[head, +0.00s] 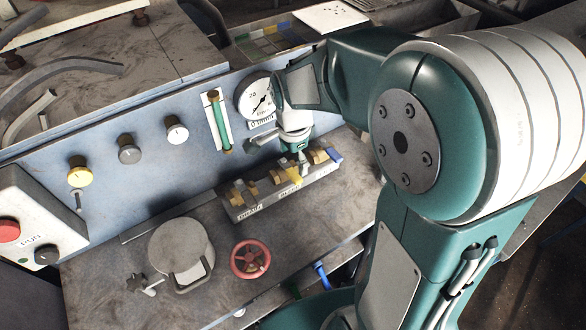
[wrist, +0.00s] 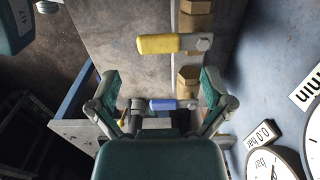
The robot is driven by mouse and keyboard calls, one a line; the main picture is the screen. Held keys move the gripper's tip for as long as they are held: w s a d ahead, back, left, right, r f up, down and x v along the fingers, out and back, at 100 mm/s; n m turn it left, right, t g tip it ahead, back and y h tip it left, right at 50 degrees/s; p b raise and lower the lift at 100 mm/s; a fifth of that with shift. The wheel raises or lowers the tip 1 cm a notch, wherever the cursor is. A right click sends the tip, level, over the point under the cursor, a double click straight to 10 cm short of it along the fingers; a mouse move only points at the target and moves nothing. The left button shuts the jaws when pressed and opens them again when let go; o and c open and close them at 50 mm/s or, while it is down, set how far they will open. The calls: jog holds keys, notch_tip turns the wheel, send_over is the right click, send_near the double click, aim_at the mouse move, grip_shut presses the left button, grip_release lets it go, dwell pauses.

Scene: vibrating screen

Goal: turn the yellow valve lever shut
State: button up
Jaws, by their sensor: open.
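The yellow valve lever (wrist: 165,43) shows in the wrist view as a flat yellow handle, lying sideways from a pivot at its right end beside brass fittings. In the head view the yellow lever (head: 293,173) is on the front side of the valve block, just below my gripper (head: 301,158). In the wrist view my open gripper (wrist: 160,88) has its two fingers spread left and right. The yellow lever appears above the fingertip line, and I see no contact. A blue lever (wrist: 172,104) appears between the fingers; its depth relative to them is unclear.
A pressure gauge (head: 256,97) is on the blue panel (head: 100,150) behind. Bare bench lies between.

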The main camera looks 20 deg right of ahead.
aim_at(292, 175)
notch_tip(292, 175, up, 7)
jog(key=shift+a, duration=0.2)
dwell(0.4)
jog(key=s+d+r+n+t, duration=0.2)
jog(key=s+r+n, duration=0.1)
jog(key=s+n, duration=0.4)
jog(key=s+d+r+n+t, duration=0.1)
jog(key=s+r+n+t, duration=0.2)
jog(key=s+n, duration=0.4)
jog(key=shift+s+d+n+t, duration=0.3)
jog(key=shift+s+d, duration=0.05)
jog(key=shift+s, duration=0.15)
jog(key=c, duration=0.6)
jog(key=shift+a, duration=0.15)
